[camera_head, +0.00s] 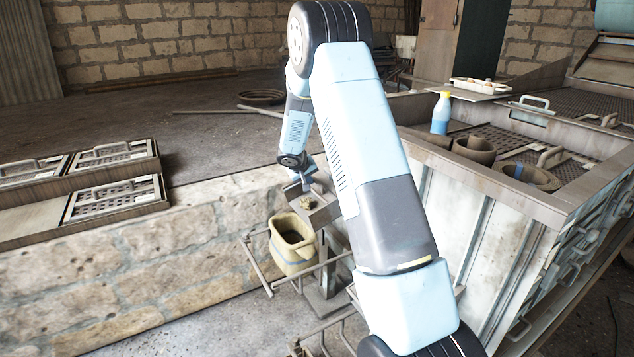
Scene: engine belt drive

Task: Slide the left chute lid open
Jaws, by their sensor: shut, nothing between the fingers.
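On the left, a stone ledge carries dark slatted lids with bar handles, including a front lid (113,198) and a back lid (105,155). A further lid (25,172) is cut by the left edge. I cannot tell which of these, if any, is the left chute lid. My gripper (307,182) is small in the picture, shut and empty, at the end of my arm in the middle. It is over or beside a small metal stand (322,211), well right of the ledge lids and apart from them. The arm hides part of the scene behind it.
A yellowish bucket (293,245) hangs by the stand. On the right, a large metal bench (500,190) holds a blue bottle with a yellow cap (441,113), brown pots (474,150) and handled grates.

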